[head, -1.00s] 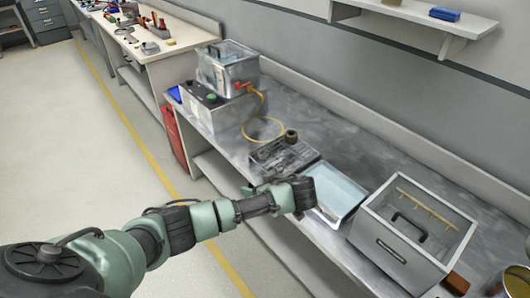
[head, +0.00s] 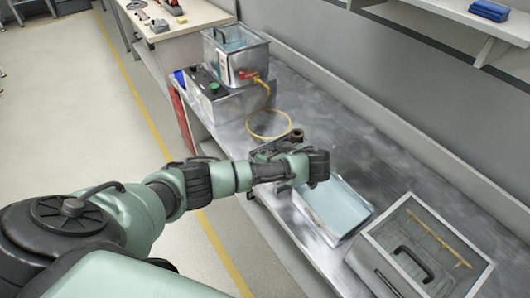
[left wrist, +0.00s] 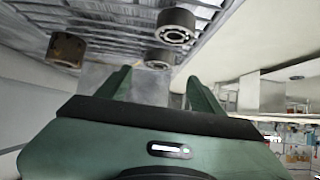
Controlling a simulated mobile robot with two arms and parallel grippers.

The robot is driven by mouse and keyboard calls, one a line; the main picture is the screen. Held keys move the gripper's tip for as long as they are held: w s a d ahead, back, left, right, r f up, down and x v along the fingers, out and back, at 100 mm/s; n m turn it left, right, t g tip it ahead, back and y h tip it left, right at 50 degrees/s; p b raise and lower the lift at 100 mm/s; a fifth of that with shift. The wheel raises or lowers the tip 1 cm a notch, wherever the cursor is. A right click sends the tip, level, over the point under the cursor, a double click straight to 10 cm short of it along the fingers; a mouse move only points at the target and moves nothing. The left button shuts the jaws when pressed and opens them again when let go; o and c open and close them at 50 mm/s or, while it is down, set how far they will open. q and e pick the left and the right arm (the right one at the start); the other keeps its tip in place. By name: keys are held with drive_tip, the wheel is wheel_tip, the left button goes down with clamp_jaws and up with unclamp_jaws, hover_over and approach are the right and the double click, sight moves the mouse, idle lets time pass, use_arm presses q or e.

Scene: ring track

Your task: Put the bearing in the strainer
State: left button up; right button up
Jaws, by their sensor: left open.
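In the left wrist view, a dark grey ring-shaped bearing (left wrist: 176,24) with rolling elements in its face is at the top, beyond my fingers, by a ribbed grey surface. A smaller dark ring part (left wrist: 160,58) is just below it, and a brown ring part (left wrist: 66,48) is to the left. My left gripper (left wrist: 158,84) is open, with nothing between its fingers. In the head view my left gripper (head: 318,167) is over the bench and hides most of the dark tray. No strainer can be made out now. My right gripper is not in view.
A tray of pale blue liquid (head: 358,234) lies right of my gripper. A lidded metal box (head: 366,262) is at the lower right. A yellow hose loop (head: 268,136) lies on the bench (head: 345,140), and a metal tank (head: 228,80) stands at the back left.

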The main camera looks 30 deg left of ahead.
sight(263, 151)
use_arm(q)
drive_tip(key=x, duration=0.4)
drive_tip(key=shift+w+d+f, duration=0.15)
drive_tip(key=shift+f, duration=0.2)
clamp_jaws()
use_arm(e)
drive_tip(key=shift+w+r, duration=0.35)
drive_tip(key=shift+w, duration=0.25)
use_arm(q)
drive_tip(key=shift+r, duration=0.1)
